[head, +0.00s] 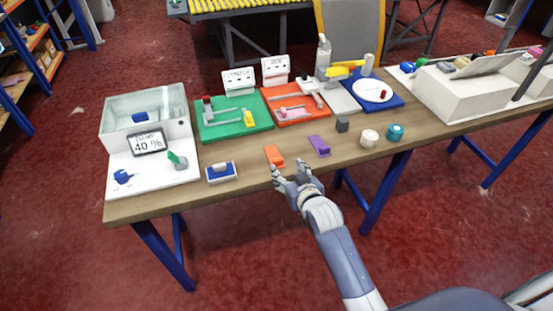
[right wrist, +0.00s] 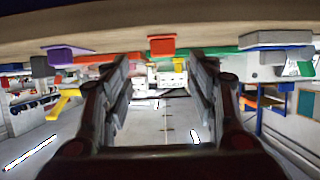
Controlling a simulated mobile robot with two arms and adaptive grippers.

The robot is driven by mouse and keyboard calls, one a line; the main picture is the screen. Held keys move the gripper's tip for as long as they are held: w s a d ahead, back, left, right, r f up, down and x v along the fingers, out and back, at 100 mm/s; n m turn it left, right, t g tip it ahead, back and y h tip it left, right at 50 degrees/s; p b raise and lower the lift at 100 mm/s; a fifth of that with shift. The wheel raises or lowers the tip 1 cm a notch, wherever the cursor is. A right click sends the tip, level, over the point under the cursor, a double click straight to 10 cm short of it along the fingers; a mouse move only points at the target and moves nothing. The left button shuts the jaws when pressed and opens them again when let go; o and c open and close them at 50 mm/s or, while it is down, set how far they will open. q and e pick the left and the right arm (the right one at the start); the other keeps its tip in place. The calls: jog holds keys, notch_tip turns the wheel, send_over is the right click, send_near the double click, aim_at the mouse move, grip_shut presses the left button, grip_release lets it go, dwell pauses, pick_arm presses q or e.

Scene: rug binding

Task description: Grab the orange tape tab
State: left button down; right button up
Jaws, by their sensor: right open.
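The orange tape tab (head: 275,156) lies near the front edge of the wooden table, at the middle in the head view. My right gripper (head: 289,170) is open and empty just in front of the tab, on the near side. In the right wrist view, which looks upside down, the orange tab (right wrist: 161,46) shows beyond the open fingers (right wrist: 160,65), roughly centred between them and apart from them. My left gripper is not in view.
A purple tab (head: 319,146) lies right of the orange one, and a blue and white block (head: 222,172) lies left. A dark cube (head: 342,125), a cream roll (head: 369,138) and a teal roll (head: 394,132) stand farther right. Green (head: 205,134) and orange-red (head: 322,117) mats lie behind.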

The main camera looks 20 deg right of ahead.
aim_at(278, 160)
jog(key=x, duration=0.3)
jog(key=shift+a+r, duration=0.1)
jog(key=p+x, duration=0.1)
jog(key=x, duration=0.3)
jog(key=shift+a, duration=0.15)
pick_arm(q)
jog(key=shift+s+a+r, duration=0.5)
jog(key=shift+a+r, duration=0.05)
pick_arm(e)
jog(key=shift+w, duration=0.2)
jog(key=c, duration=0.9)
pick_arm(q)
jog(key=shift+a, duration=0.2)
pick_arm(e)
jog(key=shift+c, duration=0.6)
